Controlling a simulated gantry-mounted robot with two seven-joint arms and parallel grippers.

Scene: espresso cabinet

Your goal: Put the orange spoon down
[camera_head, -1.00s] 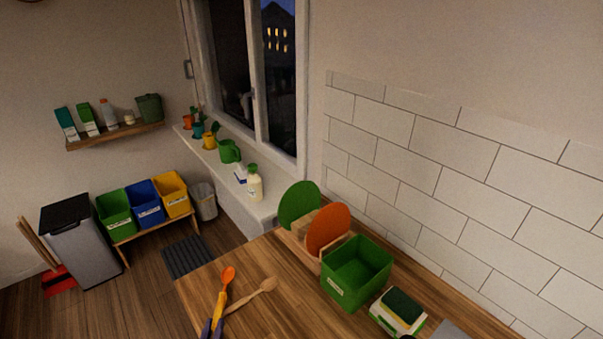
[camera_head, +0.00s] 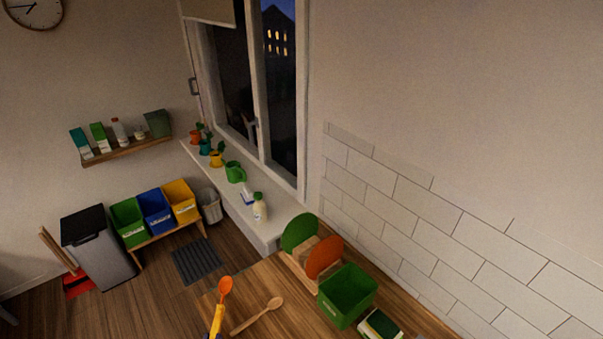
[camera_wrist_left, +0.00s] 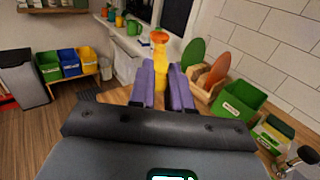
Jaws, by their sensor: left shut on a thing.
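The orange spoon (camera_head: 224,289) has an orange bowl and a yellow handle. It points up and away from me over the near left part of the wooden counter (camera_head: 285,326). My left gripper (camera_wrist_left: 161,86), with purple fingers, is shut on the yellow handle. In the left wrist view the orange spoon (camera_wrist_left: 160,50) rises between the fingers. In the head view only a sliver of the gripper shows at the bottom edge. I cannot tell whether the spoon touches the counter. My right gripper is not in view.
A wooden spoon (camera_head: 256,316) lies on the counter just right of the orange spoon. Behind it stand a rack with a green board (camera_head: 299,232) and an orange board (camera_head: 324,256), a green bin (camera_head: 346,295), and a sponge holder (camera_head: 380,325). Bare counter lies around the wooden spoon.

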